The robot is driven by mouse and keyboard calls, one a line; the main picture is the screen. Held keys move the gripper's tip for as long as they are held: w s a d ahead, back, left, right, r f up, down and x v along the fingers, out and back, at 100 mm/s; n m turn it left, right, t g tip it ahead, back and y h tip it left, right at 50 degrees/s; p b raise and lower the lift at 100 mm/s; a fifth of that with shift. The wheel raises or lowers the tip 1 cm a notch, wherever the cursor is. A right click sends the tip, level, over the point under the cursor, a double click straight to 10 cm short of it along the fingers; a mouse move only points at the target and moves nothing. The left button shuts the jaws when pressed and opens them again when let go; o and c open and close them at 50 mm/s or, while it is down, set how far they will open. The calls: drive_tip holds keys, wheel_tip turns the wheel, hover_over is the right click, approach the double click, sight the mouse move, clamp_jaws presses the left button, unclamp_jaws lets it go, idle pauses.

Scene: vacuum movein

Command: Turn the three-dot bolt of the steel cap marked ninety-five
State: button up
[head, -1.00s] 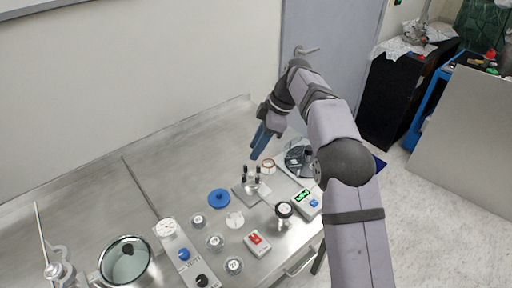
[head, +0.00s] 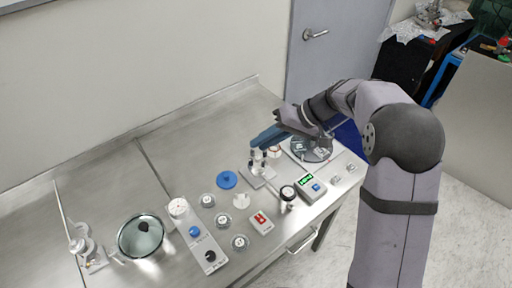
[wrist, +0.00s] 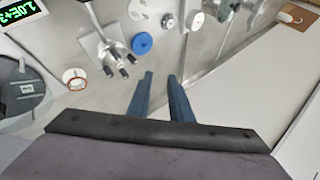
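Several small round pieces with pale, marked tops stand at the front of the bench: one (head: 208,200), a second (head: 222,220) and a third (head: 240,242). Their marks are too small to read, so I cannot tell which is the steel cap marked ninety-five. No three-dot bolt can be made out. My gripper (head: 253,144) hangs by a small stand with several black-tipped posts (head: 259,158). In the wrist view my gripper's two blue fingers (wrist: 161,78) are apart with nothing between them, and the posted stand (wrist: 112,52) is up and to the left.
A grey disc (head: 318,155) lies right of the gripper. A blue round piece (head: 226,180), a green-display box (head: 311,187), a red-button box (head: 261,222) and a control panel (head: 202,243) crowd the front. A round glass vessel (head: 140,238) stands left. The back of the bench is clear.

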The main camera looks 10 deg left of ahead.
sight(252, 153)
drive_tip(key=w+f+m+t, duration=0.2)
drive_tip(key=m, duration=1.2)
drive_tip(key=w+d+f+m+t, duration=0.1)
drive_tip(key=w+f+m, duration=0.1)
drive_tip(key=m, duration=1.1)
drive_tip(key=shift+d+f+m+t+h, duration=0.3)
drive_tip(key=shift+f+m+t+h, duration=0.1)
drive_tip(key=shift+f, duration=0.3)
drive_tip(key=shift+p+x, duration=0.9)
drive_tip(key=shift+x, duration=2.75)
drive_tip(key=shift+s, duration=0.1)
drive_tip(key=shift+c, duration=0.6)
clamp_jaws()
